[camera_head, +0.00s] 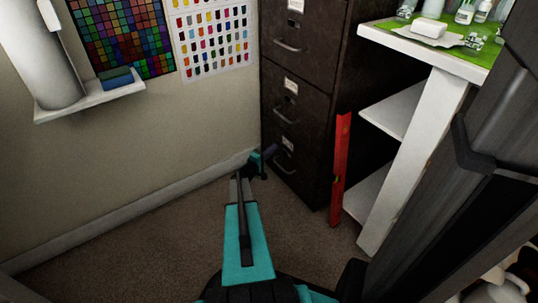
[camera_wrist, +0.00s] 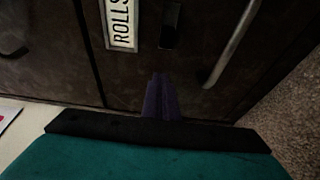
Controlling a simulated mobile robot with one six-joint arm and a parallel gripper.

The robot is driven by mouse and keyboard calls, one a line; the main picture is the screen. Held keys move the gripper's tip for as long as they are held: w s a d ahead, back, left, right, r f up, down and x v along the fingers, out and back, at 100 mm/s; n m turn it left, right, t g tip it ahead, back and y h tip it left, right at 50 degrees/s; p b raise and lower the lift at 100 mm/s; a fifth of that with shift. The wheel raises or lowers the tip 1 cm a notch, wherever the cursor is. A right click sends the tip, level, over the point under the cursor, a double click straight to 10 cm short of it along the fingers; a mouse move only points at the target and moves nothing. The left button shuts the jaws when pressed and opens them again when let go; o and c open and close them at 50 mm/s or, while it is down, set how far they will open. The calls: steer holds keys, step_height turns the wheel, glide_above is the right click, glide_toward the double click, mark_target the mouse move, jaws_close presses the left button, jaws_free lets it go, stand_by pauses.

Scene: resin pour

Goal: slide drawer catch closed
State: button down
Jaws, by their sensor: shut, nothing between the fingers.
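The dark brown filing cabinet (camera_head: 300,100) stands in the corner, and my gripper (camera_head: 270,152) is low in front of its lowest visible drawer. In the wrist view, the drawer face carries a white label reading ROLLS (camera_wrist: 122,22), a small black catch (camera_wrist: 171,24) and a metal bar handle (camera_wrist: 232,45). My purple gripper fingers (camera_wrist: 160,92) are together and empty. Their tips show just below the catch in the picture, with a small gap between them in the image. I cannot tell whether the tips touch the drawer face, or exactly how the catch sits.
A red level (camera_head: 341,165) stands upright beside the cabinet, against the white table (camera_head: 415,150) with open shelves. A wall shelf (camera_head: 90,100) holds a white cylinder (camera_head: 38,55) and a blue block (camera_head: 116,77). Carpet (camera_head: 150,250) is clear left of my arm.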

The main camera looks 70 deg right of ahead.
mark_target(284, 153)
steer(key=shift+s+a+b, duration=0.4)
steer(key=shift+s+a, duration=0.1)
steer(key=shift+s, duration=0.35)
steer(key=shift+s+a+b, duration=0.35)
steer(key=shift+s+a, duration=0.15)
steer(key=shift+s, duration=0.35)
